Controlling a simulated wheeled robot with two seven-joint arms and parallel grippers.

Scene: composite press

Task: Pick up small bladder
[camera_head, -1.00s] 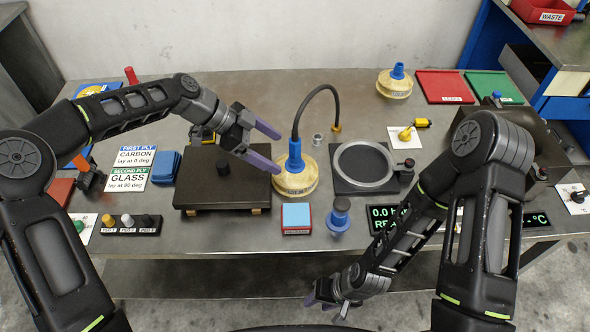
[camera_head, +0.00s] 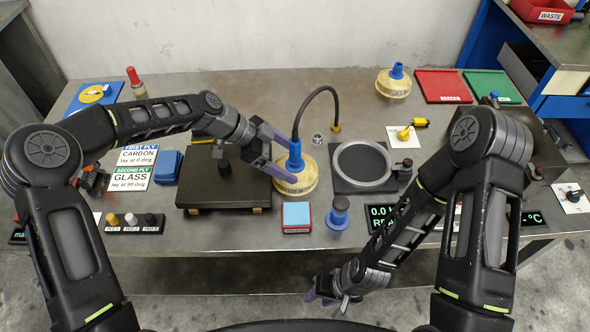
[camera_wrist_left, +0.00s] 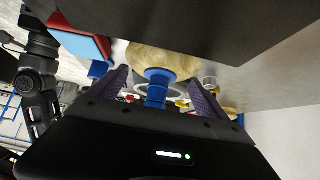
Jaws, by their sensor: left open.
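A cream, round bladder (camera_head: 310,184) with a blue neck (camera_head: 295,155) stands on the bench just right of a dark plate. A black hose arches up behind the neck. My left gripper (camera_head: 291,161) is open, with one purple finger on each side of the blue neck. In the left wrist view the neck (camera_wrist_left: 157,88) shows between the two fingers (camera_wrist_left: 160,92); contact cannot be told. A similar cream bladder with a blue top (camera_head: 393,87) stands at the back right. I cannot tell which is labelled small. My right gripper (camera_head: 317,298) hangs low before the bench's front edge.
A ring fixture (camera_head: 362,184) stands right of the bladder. A blue-topped block (camera_head: 296,214) and a blue knob piece (camera_head: 338,215) stand in front. The bench back is mostly clear.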

